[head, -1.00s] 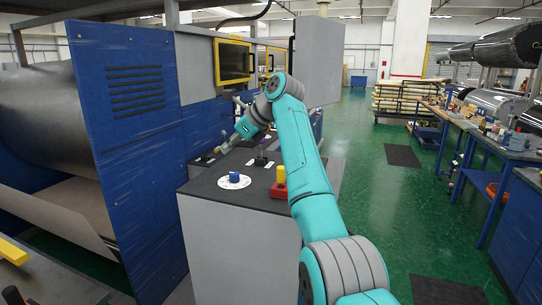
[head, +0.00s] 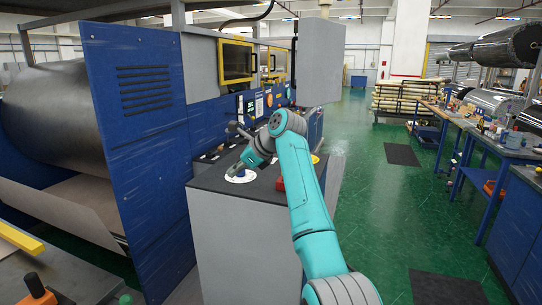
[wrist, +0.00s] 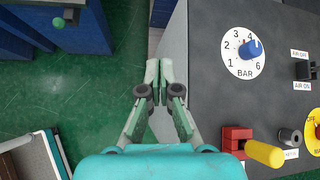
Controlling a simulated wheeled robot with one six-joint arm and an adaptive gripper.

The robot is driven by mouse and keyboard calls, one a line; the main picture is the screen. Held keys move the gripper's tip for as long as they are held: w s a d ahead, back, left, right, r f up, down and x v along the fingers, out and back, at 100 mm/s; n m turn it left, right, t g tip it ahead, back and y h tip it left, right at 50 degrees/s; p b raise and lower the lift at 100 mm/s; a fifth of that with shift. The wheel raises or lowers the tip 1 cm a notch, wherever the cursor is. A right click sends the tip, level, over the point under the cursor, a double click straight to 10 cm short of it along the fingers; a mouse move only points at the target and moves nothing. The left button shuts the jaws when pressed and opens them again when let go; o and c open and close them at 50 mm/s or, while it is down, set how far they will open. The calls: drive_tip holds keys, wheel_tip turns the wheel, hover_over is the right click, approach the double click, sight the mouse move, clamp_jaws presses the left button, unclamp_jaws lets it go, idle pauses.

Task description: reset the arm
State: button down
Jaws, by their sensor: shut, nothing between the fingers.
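My gripper (wrist: 159,78) has its two fingers together, with nothing between them. In the wrist view it hangs beside the left edge of the grey console top (wrist: 215,105), with green floor below. In the head view my gripper (head: 233,170) appears over the pressure dial and partly covers it. My teal arm reaches forward from the lower right and bends down to the console. The dial (wrist: 231,63) is a white disc marked 1 to 6 BAR with a blue knob (wrist: 250,48), right of the gripper.
On the console are a red block (wrist: 236,141) with a yellow handle (wrist: 264,153), an air switch (wrist: 305,70) and a key switch (wrist: 290,137). A blue panel (head: 135,130) stands left in the head view. A green floor aisle (head: 400,200) lies open at right.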

drive_tip(key=s+d+f+n+t+h, duration=0.1)
drive_tip(key=d+f, duration=0.2)
drive_tip(key=f, duration=0.8)
drive_tip(key=s+d+f+n+t, duration=0.1)
drive_tip(key=s+d+f, duration=0.1)
drive_tip(key=f, duration=0.8)
drive_tip(key=s+d+f+n+t+h, duration=0.1)
drive_tip(key=d+f, duration=0.2)
drive_tip(key=f, duration=0.8)
drive_tip(key=s+d+f+n+t+h, duration=0.15)
drive_tip(key=s+d+f, duration=0.35)
drive_tip(key=s+f, duration=0.55)
drive_tip(key=s+d+f+n+t+h, duration=0.1)
drive_tip(key=s+d+f+n+t, duration=0.15)
drive_tip(key=s+d+f, duration=0.55)
drive_tip(key=s+d+n+t+h, duration=0.1)
drive_tip(key=s+d+n, duration=0.2)
drive_tip(key=s, duration=1.2)
drive_tip(key=s+d+n+h, duration=0.2)
drive_tip(key=s+d+n, duration=0.1)
drive_tip(key=s, duration=1.2)
drive_tip(key=s+d+r+n+t, duration=0.2)
drive_tip(key=s+r+n, duration=0.5)
drive_tip(key=s+r, duration=1.1)
drive_tip(key=shift+s+r+h, duration=0.2)
drive_tip(key=shift+s+h, duration=0.25)
drive_tip(key=shift+s, duration=0.3)
